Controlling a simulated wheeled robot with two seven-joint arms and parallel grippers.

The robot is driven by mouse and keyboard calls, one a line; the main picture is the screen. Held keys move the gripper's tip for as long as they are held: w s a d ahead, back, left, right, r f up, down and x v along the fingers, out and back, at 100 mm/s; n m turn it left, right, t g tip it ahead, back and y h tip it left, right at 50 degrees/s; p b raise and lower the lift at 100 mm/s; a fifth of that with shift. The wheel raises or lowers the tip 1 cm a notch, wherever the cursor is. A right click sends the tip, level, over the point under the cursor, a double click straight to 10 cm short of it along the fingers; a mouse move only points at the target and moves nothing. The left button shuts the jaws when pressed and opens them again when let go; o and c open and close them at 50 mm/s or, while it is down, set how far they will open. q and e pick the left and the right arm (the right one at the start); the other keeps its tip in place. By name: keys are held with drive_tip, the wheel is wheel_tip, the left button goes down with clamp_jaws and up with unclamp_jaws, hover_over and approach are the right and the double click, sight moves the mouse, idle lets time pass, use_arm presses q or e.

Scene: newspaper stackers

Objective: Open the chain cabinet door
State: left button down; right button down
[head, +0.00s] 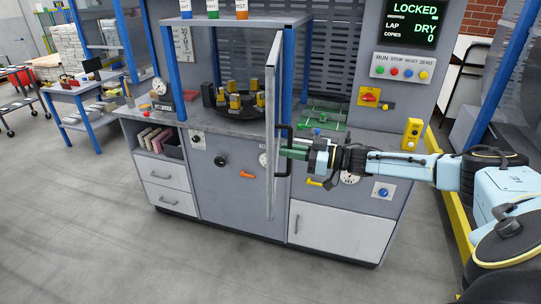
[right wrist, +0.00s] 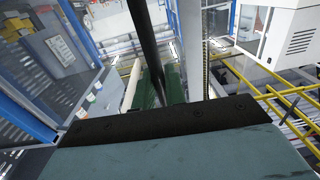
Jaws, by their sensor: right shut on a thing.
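A tall, narrow grey door panel (head: 272,190) stands out from the front of the machine and shows nearly edge-on in the head view. I take it for the chain cabinet door. A black bar handle (head: 287,131) is on its right side. My right gripper (head: 290,151), with green fingers, is shut on this handle. In the right wrist view the dark handle bar (right wrist: 148,45) runs up from between the green fingers (right wrist: 155,85). The door's hinge side cannot be made out clearly. My left gripper is not in view.
The machine's counter (head: 205,127) holds a black turntable (head: 240,106) with yellow blocks, behind the door. A white lower cabinet (head: 335,232) and drawers (head: 168,198) face the open floor (head: 120,255). A display (head: 412,22) reads LOCKED. A yellow rail (head: 441,190) stands at right.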

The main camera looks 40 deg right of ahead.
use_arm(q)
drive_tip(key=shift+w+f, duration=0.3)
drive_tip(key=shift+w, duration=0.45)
use_arm(e)
drive_tip(key=shift+s+d+r, duration=0.15)
drive_tip(key=shift+s+d, duration=0.1)
drive_tip(key=shift+d, duration=0.25)
drive_tip(key=shift+s+d+r, duration=0.15)
drive_tip(key=shift+s+d, duration=0.05)
drive_tip(key=shift+d, duration=0.25)
drive_tip(key=c, duration=1.6)
unclamp_jaws()
drive_tip(key=shift+a+f, duration=0.1)
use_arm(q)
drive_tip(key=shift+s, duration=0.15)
use_arm(e)
drive_tip(key=shift+o, duration=0.2)
drive_tip(key=shift+s+f, duration=0.15)
